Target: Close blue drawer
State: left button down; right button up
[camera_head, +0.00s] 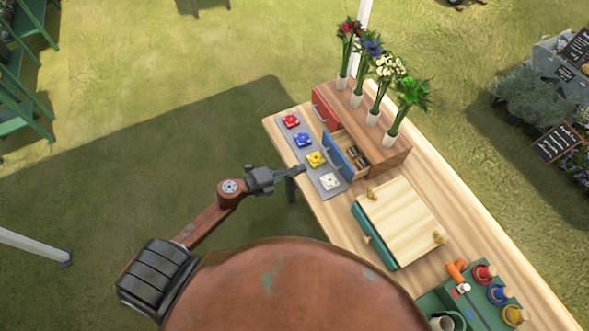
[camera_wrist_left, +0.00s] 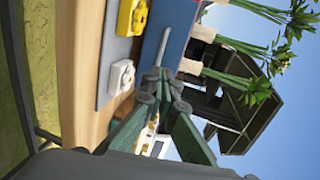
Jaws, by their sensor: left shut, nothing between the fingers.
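The blue drawer (camera_head: 337,157) stands open in the wooden cabinet (camera_head: 384,152) on the table, with its blue front pulled out toward the grey mat and dark items inside. In the left wrist view the blue drawer front (camera_wrist_left: 180,22) shows at the top, with a pale handle bar (camera_wrist_left: 161,46) on it. My left gripper (camera_head: 301,170) is shut and empty over the near part of the table, in front of the drawer. In the wrist view its fingertips (camera_wrist_left: 158,76) appear close to the lower end of the handle; I cannot tell whether they touch. My right gripper is not in view.
A grey mat (camera_head: 317,173) holds red, blue, yellow and white pieces before the cabinet. The red drawer (camera_head: 322,110) looks shut. Vases of flowers (camera_head: 373,117) stand on the cabinet. A wooden-topped box (camera_head: 400,218) stands nearer, beside the cabinet.

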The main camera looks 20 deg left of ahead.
pick_arm(q)
jog(key=x, duration=0.9)
jog(key=shift+w+d, duration=0.2)
jog(key=shift+w, duration=0.05)
